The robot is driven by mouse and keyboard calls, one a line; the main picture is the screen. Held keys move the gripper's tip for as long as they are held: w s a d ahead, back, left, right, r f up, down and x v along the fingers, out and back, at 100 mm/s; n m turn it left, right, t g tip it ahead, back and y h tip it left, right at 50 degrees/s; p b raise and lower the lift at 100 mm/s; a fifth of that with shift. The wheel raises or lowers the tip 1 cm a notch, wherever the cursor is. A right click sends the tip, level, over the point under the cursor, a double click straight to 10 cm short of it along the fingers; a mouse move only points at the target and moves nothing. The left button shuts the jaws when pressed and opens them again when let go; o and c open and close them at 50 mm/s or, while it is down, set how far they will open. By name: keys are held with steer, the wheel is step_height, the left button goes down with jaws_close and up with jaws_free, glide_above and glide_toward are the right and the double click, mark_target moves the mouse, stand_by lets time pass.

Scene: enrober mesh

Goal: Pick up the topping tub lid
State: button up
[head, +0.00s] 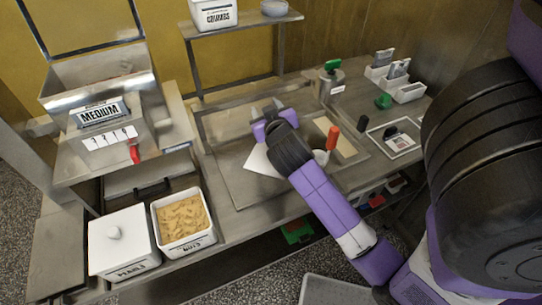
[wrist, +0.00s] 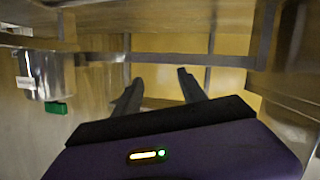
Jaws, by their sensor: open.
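A white square lid with a round knob (head: 115,234) sits on a closed white tub (head: 122,262) at the front left of the head view. Beside it stands an open white tub (head: 187,241) of chopped nuts with no lid on it. A flat white piece (head: 259,162) lies partly hidden under my wrist; I cannot tell whether it is a lid. My gripper (head: 266,108) is over the steel worktop, well away from the tubs. In the wrist view my gripper (wrist: 157,85) has its two dark fingers apart with nothing between them.
A steel machine marked MEDIUM (head: 100,113) stands behind the tubs. A raised shelf (head: 240,22) with a white tub stands at the back. A steel pot (head: 331,86) with a green part stands right of my gripper; it also shows in the wrist view (wrist: 45,75).

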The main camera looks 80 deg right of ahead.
steer(key=s+d+m+g+y, duration=0.3)
steer(key=s+d+m+g, duration=0.45)
steer(key=m, duration=0.35)
steer(key=w+a+f+m+y, duration=0.1)
steer(key=a+m+y, duration=0.1)
steer(key=a+y, duration=0.1)
steer(key=w+a+f+m+y+p, duration=0.1)
steer(key=w+a+m+y, duration=0.1)
steer(key=a, duration=0.3)
steer(key=w+a+f+m+y, duration=0.1)
steer(key=a+m+y, duration=0.2)
steer(key=a+y, duration=0.1)
steer(key=shift+w+a+m+y+p, duration=0.15)
steer(key=shift+a+m+y+p, duration=0.25)
steer(key=shift+y, duration=0.1)
steer(key=shift+a+f, duration=0.1)
steer(key=shift+f, duration=0.8)
steer(key=shift+w+d+f+p, duration=0.15)
steer(key=shift+f+p, duration=0.1)
steer(key=shift+f, duration=0.75)
steer(key=shift+d+f+p, duration=0.1)
steer(key=shift+f+p, duration=0.2)
steer(key=shift+f, duration=0.7)
steer(key=shift+w+d+f+p, duration=0.15)
steer(key=shift+f+p, duration=0.1)
steer(key=shift+f, duration=0.75)
jaws_close()
